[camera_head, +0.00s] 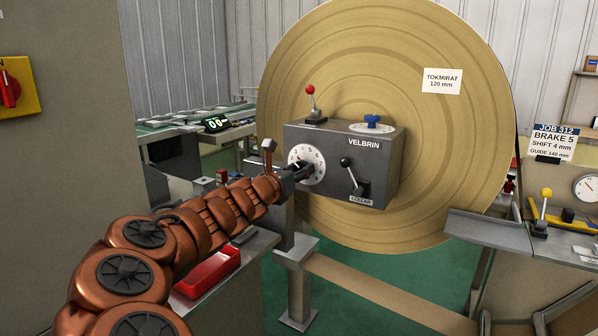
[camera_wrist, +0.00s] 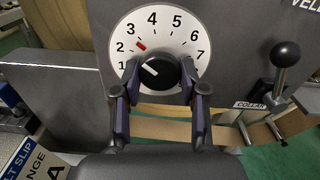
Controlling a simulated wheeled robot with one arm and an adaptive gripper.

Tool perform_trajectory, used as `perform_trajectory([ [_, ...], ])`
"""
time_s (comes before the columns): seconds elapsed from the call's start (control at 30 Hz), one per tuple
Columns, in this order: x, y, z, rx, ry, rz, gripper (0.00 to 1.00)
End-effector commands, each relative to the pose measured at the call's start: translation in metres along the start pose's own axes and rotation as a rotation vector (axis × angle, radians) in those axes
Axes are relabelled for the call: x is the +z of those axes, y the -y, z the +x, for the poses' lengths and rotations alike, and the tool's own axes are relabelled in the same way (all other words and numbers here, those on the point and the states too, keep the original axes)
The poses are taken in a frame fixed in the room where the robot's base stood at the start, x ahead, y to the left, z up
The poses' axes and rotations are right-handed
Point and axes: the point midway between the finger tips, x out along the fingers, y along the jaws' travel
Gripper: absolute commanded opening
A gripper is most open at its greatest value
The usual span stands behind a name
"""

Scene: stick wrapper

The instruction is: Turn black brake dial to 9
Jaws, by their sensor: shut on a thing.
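The black brake dial (camera_wrist: 161,75) is a round knob on a white numbered face (camera_wrist: 165,28) on the grey VELBRIN box (camera_head: 340,165). Figures 1 to 7 show in the wrist view; the lower part of the face is hidden by my gripper. A white line on the knob points up and left, roughly toward 2. A red mark sits on the face between 2 and 3. My gripper (camera_wrist: 159,82) is shut around the knob, one finger on each side. In the head view my gripper (camera_head: 300,172) covers the knob.
A black-knobbed COLLAR lever (camera_head: 350,172) stands right of the dial. A red-knobbed lever (camera_head: 311,100) and blue handle (camera_head: 372,121) are on top of the box. A large tan roll (camera_head: 450,150) is behind. A card (camera_head: 556,142) reads JOB 312, BRAKE 5.

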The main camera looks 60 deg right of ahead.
Motion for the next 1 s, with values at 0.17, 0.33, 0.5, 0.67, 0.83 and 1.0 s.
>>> perform_trajectory([
  [0.17, -0.001, 0.0001, 0.0002, 0.0, 0.0, 0.095, 0.08],
  [0.33, -0.0014, -0.0005, 0.0003, 0.0, 0.001, 0.236, 0.08],
  [0.5, -0.0014, -0.0015, 0.0002, 0.001, 0.001, 0.397, 0.08],
  [0.67, -0.0016, -0.002, 0.0001, 0.001, 0.001, 0.55, 0.08],
  [0.83, -0.0021, -0.0013, 0.0004, -0.001, 0.001, 0.712, 0.08],
  [1.0, -0.0022, -0.0012, 0.0002, -0.001, 0.001, 0.873, 0.08],
])
